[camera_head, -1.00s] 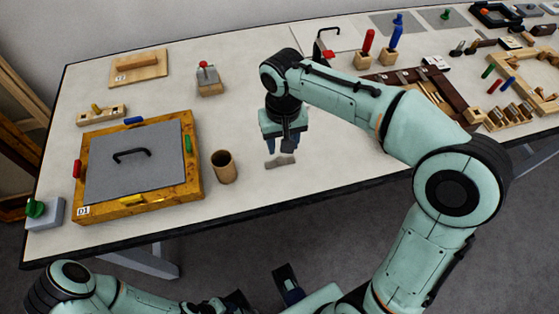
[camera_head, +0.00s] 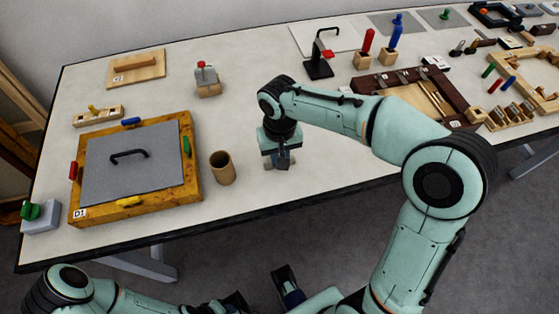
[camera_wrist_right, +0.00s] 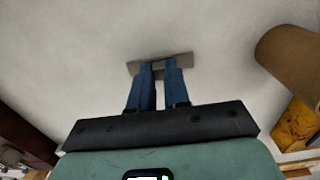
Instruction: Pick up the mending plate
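The mending plate is a small, flat grey piece lying on the pale tabletop, right of the brown cup. In the right wrist view the mending plate (camera_wrist_right: 186,61) lies at the fingertips, its ends showing beyond both blue fingers. My right gripper (camera_wrist_right: 158,68) points down at it, its fingers a little apart with a narrow gap between them. In the head view my right gripper (camera_head: 281,163) covers most of the plate. Whether the fingers touch it I cannot tell. My left arm crosses the bottom left of the head view; its fingers are not visible.
The brown cup (camera_head: 222,168) stands close left of my right gripper. Further left is a yellow-brown framed box (camera_head: 190,190) with a grey handled lid (camera_head: 110,178). Wooden racks and trays fill the right side. The table's front edge is near.

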